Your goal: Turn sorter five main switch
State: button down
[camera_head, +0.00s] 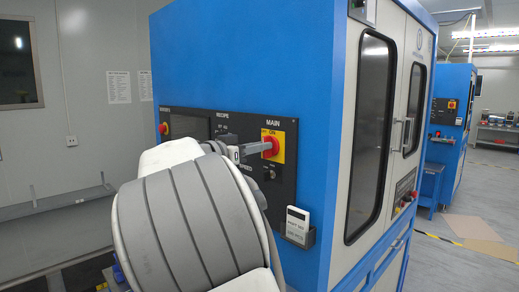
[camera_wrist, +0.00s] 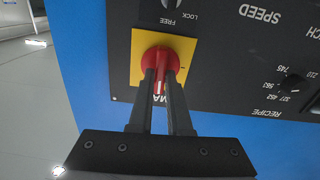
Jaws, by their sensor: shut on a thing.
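The main switch is a red rotary knob (camera_head: 269,146) on a yellow square plate (camera_head: 279,156), under the label MAIN on the black control panel of a blue cabinet. In the wrist view the red knob (camera_wrist: 159,62) sits on the yellow plate (camera_wrist: 187,47), with the panel upside down. My gripper (camera_head: 264,149) reaches the knob from the left. In the wrist view its two dark fingers (camera_wrist: 160,82) are shut on the red knob's handle, one on each side. The fingers hide part of the knob and the MAIN label there.
The black panel (camera_head: 205,112) also bears smaller knobs and a red button (camera_head: 164,128). A white card in a holder (camera_head: 297,224) juts from the cabinet side below right. Another blue machine (camera_head: 451,122) stands behind at right. Floor between them is open.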

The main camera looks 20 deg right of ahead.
jog(key=shift+w+a+f+n+b, duration=0.15)
jog(key=shift+n+b, duration=0.35)
jog(key=shift+n, duration=3.85)
jog(key=shift+w+d+f+n+b, duration=0.15)
jog(key=shift+n+b, duration=0.35)
jog(key=shift+n, duration=3.85)
jog(key=shift+a, duration=0.1)
jog(key=c, duration=0.9)
grip_release()
jog(key=shift+o, duration=0.2)
jog(key=b+v, duration=0.1)
jog(key=v, duration=1.6)
jog(key=shift+a, duration=0.2)
